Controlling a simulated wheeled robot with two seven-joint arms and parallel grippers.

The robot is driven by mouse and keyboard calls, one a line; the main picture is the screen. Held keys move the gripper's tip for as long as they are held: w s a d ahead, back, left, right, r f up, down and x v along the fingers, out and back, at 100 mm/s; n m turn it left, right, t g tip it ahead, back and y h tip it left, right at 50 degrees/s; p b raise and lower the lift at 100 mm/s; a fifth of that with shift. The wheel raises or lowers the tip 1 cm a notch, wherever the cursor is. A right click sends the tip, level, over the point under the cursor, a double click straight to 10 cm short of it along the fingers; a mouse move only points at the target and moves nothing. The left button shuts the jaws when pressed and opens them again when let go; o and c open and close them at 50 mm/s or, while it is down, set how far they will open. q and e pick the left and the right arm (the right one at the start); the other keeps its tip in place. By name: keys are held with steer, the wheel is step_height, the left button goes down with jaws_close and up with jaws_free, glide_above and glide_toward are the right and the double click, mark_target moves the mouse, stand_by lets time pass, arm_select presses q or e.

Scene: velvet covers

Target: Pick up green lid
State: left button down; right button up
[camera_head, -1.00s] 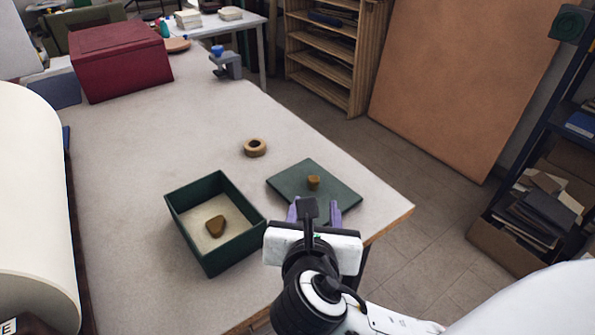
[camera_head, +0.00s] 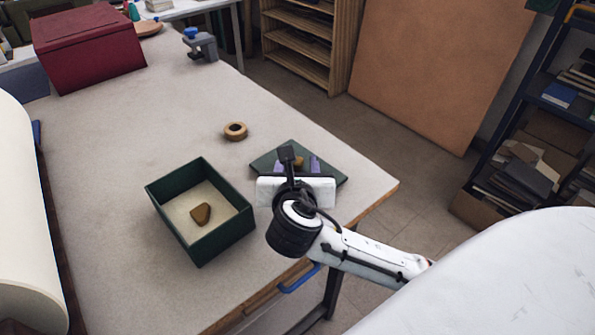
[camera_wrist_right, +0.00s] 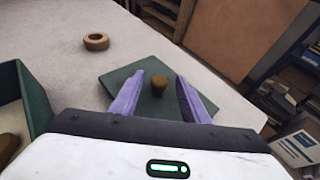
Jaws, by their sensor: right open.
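The green lid (camera_head: 262,163) is a flat square panel lying on the table, with a small brown knob (camera_wrist_right: 159,85) at its middle. It also shows in the right wrist view (camera_wrist_right: 122,77). My right gripper (camera_head: 297,163) is open above the lid, its purple fingers on either side of the knob as seen in the wrist view (camera_wrist_right: 160,97). I cannot tell whether the fingers touch the lid. In the head view the gripper hides part of the lid. An open green box (camera_head: 222,238) stands to the left with a brown wedge-shaped piece (camera_head: 201,214) inside. My left gripper is not in view.
A tan ring (camera_head: 235,131) lies on the table (camera_head: 130,140) behind the box. A dark red box (camera_head: 88,50) and a grey clamp (camera_head: 201,46) stand at the far end. The table's right edge is close to the lid. The table's middle is clear.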

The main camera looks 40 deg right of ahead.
jaws_close()
steer(key=shift+r, duration=0.1)
